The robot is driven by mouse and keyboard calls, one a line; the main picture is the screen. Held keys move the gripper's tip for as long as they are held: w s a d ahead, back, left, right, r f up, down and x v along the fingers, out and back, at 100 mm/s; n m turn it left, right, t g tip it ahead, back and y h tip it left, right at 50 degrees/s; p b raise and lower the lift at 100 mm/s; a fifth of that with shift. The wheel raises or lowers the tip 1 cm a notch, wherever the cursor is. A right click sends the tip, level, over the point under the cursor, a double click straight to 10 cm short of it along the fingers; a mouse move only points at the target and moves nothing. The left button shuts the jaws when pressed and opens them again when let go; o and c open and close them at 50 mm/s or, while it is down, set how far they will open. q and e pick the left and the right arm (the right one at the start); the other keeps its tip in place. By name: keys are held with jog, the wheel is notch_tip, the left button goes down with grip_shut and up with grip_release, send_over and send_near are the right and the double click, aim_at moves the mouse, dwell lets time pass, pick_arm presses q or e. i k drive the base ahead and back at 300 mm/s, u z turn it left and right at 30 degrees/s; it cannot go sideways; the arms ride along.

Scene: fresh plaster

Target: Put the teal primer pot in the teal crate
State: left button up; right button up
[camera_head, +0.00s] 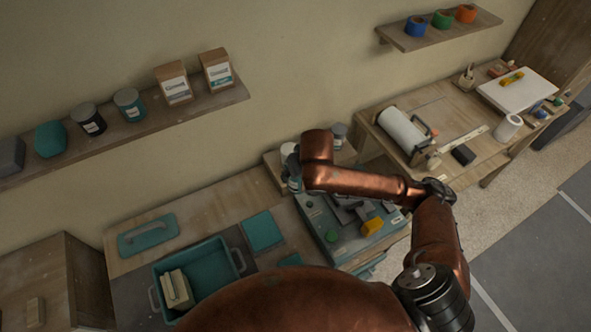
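The teal crate (235,258) stands on the bench at the lower left, with pale cream blocks in it. A small teal pot with a pale label (130,104) stands upright on the left wall shelf; it looks like the teal primer pot, but the label cannot be read. My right arm reaches in from the lower right. Its gripper (293,176) points down at the back of the bench, beside a pale-topped pot (287,149), partly hidden by my wrist. The fingers are small and dark, so I cannot tell whether they hold anything. My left gripper is out of view.
A teal float (148,236) and a flat teal box (261,232) lie near the crate. A teal toolbox tray (345,243) with a yellow item sits under my forearm. Another pot (338,132) stands behind my wrist. A right bench (450,160) holds a roll.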

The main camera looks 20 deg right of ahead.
aim_at(219, 278)
jog(key=k, duration=1)
jog(key=u, duration=0.95)
jog(key=i, duration=0.65)
jog(key=u, duration=0.25)
